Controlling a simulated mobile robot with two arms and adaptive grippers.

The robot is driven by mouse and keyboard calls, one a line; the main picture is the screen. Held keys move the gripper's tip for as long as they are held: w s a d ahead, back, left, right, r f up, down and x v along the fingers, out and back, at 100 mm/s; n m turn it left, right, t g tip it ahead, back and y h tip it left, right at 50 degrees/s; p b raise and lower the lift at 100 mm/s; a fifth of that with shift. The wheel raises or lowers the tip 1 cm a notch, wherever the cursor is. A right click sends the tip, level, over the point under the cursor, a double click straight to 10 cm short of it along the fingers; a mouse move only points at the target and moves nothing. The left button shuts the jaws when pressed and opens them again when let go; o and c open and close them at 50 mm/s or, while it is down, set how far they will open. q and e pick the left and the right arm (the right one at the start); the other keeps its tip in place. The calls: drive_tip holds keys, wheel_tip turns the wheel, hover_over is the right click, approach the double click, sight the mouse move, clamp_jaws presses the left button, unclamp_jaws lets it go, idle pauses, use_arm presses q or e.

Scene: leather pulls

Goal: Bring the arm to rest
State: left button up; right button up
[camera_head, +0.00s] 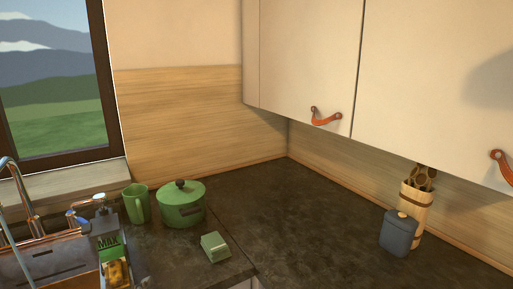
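Neither of my arms nor either gripper shows in the head view. A dark shadow falls on the upper right cabinet door (430,80); what casts it is out of view. Both cabinet doors, this one and the left door (305,60), look shut. An orange-brown leather pull (325,119) is on the left door, and another pull (502,165) is at the right edge.
The dark countertop (290,205) is clear in the middle. A green pot (181,207), a green mug (137,203) and a small green box (215,247) stand at left near the sink (45,262). A blue-grey jar (398,233) and a utensil holder (415,205) stand at right.

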use_arm(q)
drive_tip(key=s+f+n+g+h, duration=0.1)
drive_tip(key=s+f+n+g, duration=0.45)
drive_tip(key=s+f, duration=0.5)
drive_tip(key=s+f+n+g, duration=0.5)
drive_tip(key=s+f+g, duration=0.25)
drive_tip(key=s, duration=0.55)
wheel_tip(320, 180, down, 26)
drive_tip(key=s+a+f+g, duration=0.2)
drive_tip(key=s+f, duration=1.4)
drive_tip(key=s, duration=0.2)
drive_tip(key=shift+a+f+m, duration=0.2)
drive_tip(key=shift+a+m, duration=0.05)
drive_tip(key=shift+m, duration=0.2)
drive_tip(key=shift+o, duration=0.5)
drive_tip(key=shift+a, duration=0.1)
